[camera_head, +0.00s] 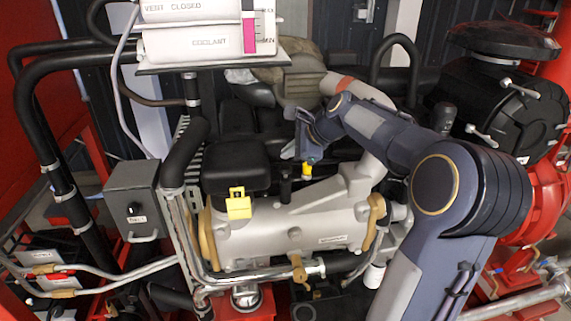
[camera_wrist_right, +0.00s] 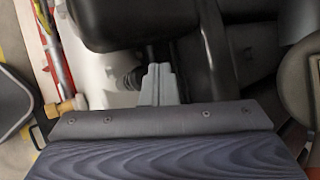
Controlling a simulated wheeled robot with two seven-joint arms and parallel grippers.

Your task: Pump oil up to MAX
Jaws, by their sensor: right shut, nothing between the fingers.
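My right gripper (camera_head: 290,148) is over the back of the grey engine block (camera_head: 300,232), beside the black cylinder (camera_head: 235,165). Its grey fingers are together and empty in the right wrist view (camera_wrist_right: 158,82), near a dark ribbed stem (camera_wrist_right: 132,79). A small yellow-topped fitting (camera_head: 307,169) stands on the block just below the gripper, apart from it. A yellow tag or handle (camera_head: 238,204) is at the front of the black cylinder. A gauge (camera_head: 263,35) with MAX and MIN marks and a magenta column is on the white coolant tank (camera_head: 190,42). I cannot identify an oil pump or oil level. My left gripper is out of view.
A grey switch box (camera_head: 132,198) and black pipes (camera_head: 60,170) stand at the left. A black housing (camera_head: 500,100) sits on red pipework at the right. Brass valve handle (camera_head: 299,270) is at the front. Space around my gripper is tight.

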